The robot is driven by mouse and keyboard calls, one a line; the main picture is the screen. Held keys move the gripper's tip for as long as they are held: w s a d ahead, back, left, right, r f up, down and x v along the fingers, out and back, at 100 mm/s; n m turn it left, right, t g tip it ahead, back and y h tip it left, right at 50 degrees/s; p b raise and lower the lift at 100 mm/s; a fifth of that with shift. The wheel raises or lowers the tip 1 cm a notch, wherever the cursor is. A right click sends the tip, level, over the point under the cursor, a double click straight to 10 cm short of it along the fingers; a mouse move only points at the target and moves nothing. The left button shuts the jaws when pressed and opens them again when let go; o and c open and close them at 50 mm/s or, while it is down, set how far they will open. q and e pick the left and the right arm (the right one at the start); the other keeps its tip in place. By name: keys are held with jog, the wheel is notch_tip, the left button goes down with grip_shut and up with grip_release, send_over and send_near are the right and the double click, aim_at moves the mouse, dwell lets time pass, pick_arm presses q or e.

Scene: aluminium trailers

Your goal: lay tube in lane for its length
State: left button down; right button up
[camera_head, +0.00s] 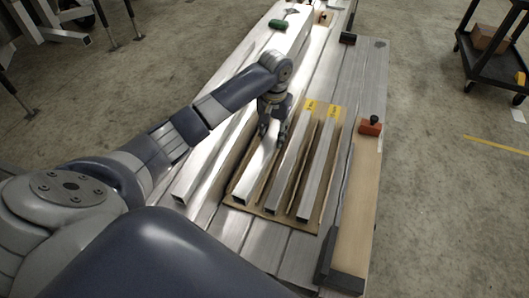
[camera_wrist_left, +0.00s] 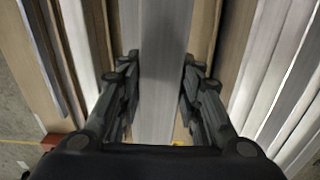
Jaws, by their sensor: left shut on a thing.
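Three square aluminium tubes lie side by side over a brown lane board (camera_head: 271,213) on the bench. My left gripper (camera_head: 271,137) is shut on the leftmost tube (camera_head: 257,172), reaching down on it towards its far half. In the left wrist view the same tube (camera_wrist_left: 155,25) runs between the two fingers (camera_wrist_left: 160,78), with brown strips along both sides. It lines up with the leftmost lane; I cannot tell whether it rests on the lane floor. The middle tube (camera_head: 290,172) and right tube (camera_head: 318,172) lie in the other lanes. My right gripper is out of view.
Yellow labels (camera_head: 311,105) mark the far ends of the middle and right lanes. A red-handled block (camera_head: 370,126) sits on the bench's right side. A black piece (camera_head: 338,277) is at the near right corner. A green-handled tool (camera_head: 280,24) lies far off. A dark cart (camera_head: 493,60) stands right.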

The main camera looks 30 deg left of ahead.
pick_arm(q)
jog(key=w+a+f+b, duration=0.1)
jog(key=a+f, duration=0.1)
jog(key=f, duration=0.1)
jog(key=w+a+f+b, duration=0.1)
jog(key=w+a+f, duration=0.1)
jog(key=f, duration=0.2)
jog(key=w+a+f+b, duration=0.1)
jog(key=w+a+f, duration=0.1)
jog(key=a+f, duration=0.1)
jog(key=shift+w+f+b, duration=0.1)
jog(key=shift+f+b, duration=0.05)
jog(key=shift+b, duration=0.25)
jog(key=shift+f, duration=0.7)
jog(key=shift+f+b, duration=0.4)
jog(key=shift+f, duration=1.2)
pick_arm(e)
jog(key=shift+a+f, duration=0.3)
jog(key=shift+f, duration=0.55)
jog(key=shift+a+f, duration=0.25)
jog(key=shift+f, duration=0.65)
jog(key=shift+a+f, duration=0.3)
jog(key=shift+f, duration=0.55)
